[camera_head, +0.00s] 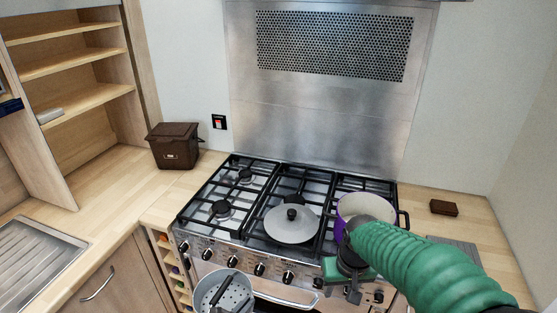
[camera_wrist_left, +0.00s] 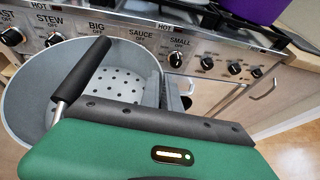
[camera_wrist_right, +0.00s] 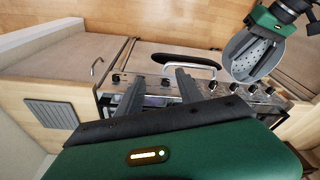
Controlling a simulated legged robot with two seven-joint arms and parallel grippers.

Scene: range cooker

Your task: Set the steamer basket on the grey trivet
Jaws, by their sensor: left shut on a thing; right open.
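The grey steamer basket (camera_head: 207,289), with a perforated base, hangs in front of the cooker at the bottom of the head view. It also shows in the left wrist view (camera_wrist_left: 25,95) and the right wrist view (camera_wrist_right: 240,62). My left gripper (camera_wrist_left: 152,88) is shut on its rim; a black handle (camera_wrist_left: 82,68) stands beside the fingers. The grey trivet (camera_head: 462,250) lies on the right counter, partly hidden by my right arm; its ribbed square shows whole in the right wrist view (camera_wrist_right: 52,114). My right gripper (camera_wrist_right: 160,92) is open and empty before the cooker front.
A purple pot (camera_head: 342,222) stands on the right burners, partly behind my right arm. A grey lid (camera_head: 280,230) with a black knob lies on the middle burners. A small brown block (camera_head: 443,208) is behind the trivet. A brown bin (camera_head: 174,150) stands on the left counter.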

